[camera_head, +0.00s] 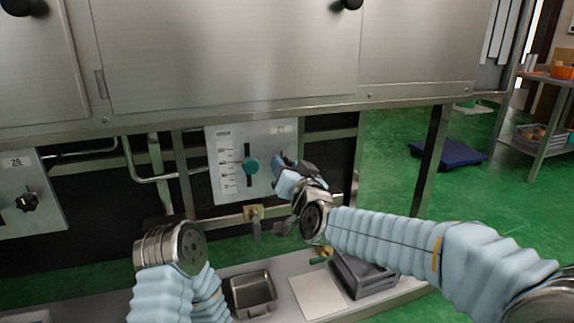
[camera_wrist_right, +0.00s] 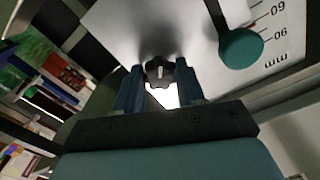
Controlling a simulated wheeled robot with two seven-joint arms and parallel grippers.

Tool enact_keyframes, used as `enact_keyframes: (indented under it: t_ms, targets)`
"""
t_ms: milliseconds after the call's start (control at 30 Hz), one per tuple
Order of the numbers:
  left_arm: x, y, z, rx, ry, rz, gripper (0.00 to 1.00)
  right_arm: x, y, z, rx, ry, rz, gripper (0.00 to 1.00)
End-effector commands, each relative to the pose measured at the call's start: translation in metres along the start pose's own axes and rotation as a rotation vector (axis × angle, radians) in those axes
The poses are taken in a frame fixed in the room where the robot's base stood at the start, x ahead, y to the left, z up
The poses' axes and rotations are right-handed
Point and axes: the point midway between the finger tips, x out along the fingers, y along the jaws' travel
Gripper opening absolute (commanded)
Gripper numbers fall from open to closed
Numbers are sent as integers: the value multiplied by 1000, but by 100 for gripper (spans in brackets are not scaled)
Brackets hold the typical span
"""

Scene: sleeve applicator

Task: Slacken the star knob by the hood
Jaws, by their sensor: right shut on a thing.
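A black star knob (camera_wrist_right: 158,72) sits on a pale scale plate, between the two fingers of my right gripper (camera_wrist_right: 160,88) in the right wrist view. The fingers are closed on its sides. In the head view my right gripper (camera_head: 286,165) is at the right edge of the scale plate (camera_head: 232,137) and hides this knob. A teal round knob (camera_head: 250,166) on a dark vertical slot is just left of the gripper; it also shows in the wrist view (camera_wrist_right: 241,47). Of my left arm only links show; its gripper is not seen.
Steel panels and a rail run above. Below are a metal tray (camera_head: 252,312), a brass-coloured fitting (camera_head: 253,212) and dark stacked trays (camera_head: 362,275).

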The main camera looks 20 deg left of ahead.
Motion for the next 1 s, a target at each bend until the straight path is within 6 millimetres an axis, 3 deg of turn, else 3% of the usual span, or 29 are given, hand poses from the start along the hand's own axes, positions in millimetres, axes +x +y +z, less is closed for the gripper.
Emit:
enact_keyframes:
  t_ms: [500, 1000]
  targets:
    - [-11, 3, -1, -1, 3, -3, 43, 0, 0, 3, -455, -8, -1, 8]
    - [-13, 3, -1, -1, 4, -4, 43, 0, 1, 4, -659, -10, -1, 8]
